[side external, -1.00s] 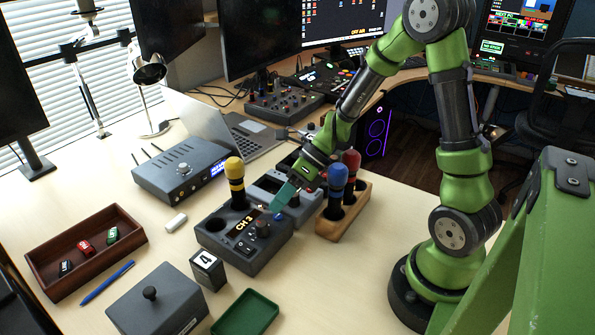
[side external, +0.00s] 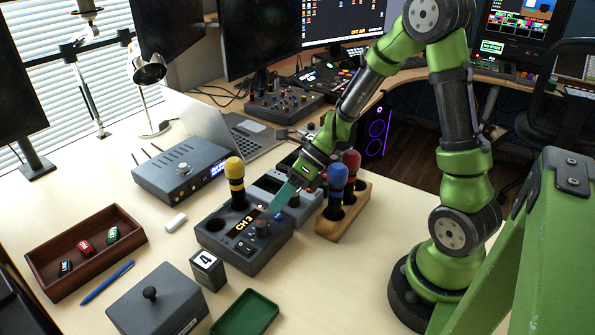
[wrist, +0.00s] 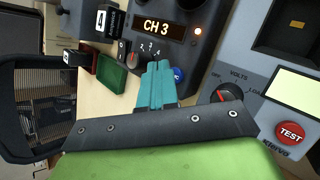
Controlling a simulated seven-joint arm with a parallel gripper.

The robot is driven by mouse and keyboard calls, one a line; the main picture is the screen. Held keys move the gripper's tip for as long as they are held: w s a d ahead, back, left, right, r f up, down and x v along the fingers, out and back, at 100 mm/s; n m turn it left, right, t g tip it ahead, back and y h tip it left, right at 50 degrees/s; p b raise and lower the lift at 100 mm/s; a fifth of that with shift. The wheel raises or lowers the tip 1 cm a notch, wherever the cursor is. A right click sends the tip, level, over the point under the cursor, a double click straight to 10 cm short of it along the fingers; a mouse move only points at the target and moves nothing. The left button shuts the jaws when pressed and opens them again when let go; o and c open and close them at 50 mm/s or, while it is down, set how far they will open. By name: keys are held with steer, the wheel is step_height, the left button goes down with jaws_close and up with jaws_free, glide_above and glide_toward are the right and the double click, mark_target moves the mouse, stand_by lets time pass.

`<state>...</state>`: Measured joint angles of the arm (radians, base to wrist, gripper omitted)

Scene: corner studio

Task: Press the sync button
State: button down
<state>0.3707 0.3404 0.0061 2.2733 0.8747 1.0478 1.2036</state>
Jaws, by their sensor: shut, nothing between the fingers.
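The dark control box (side external: 235,262) with a lit "CH 3" display (side external: 244,221) stands mid-table in the side view, and its top fills the upper middle of the wrist view (wrist: 208,40). A small blue button (wrist: 178,73) shows on it, partly hidden by my fingers; I cannot read a label on it. My gripper (wrist: 155,68) has teal fingers, shut and empty, over the box's panel near the blue button and a selector knob (wrist: 131,59). In the side view my gripper (side external: 275,205) points down at the box's right side. Contact cannot be told.
A yellow-handled plug (side external: 235,180) stands up from the box. A wooden block (side external: 330,232) with blue and red handles stands close on the right. A grey tester with a red TEST button (wrist: 290,133) is beside the box. A "4" block (side external: 207,270) and green tray (side external: 245,314) sit in front.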

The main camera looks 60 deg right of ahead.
mark_target(281, 214)
steer(key=shift+f, duration=0.15)
stand_by(0.4)
steer(key=shift+f, duration=0.3)
stand_by(0.3)
steer(key=shift+r, duration=0.45)
steer(key=shift+r, duration=3)
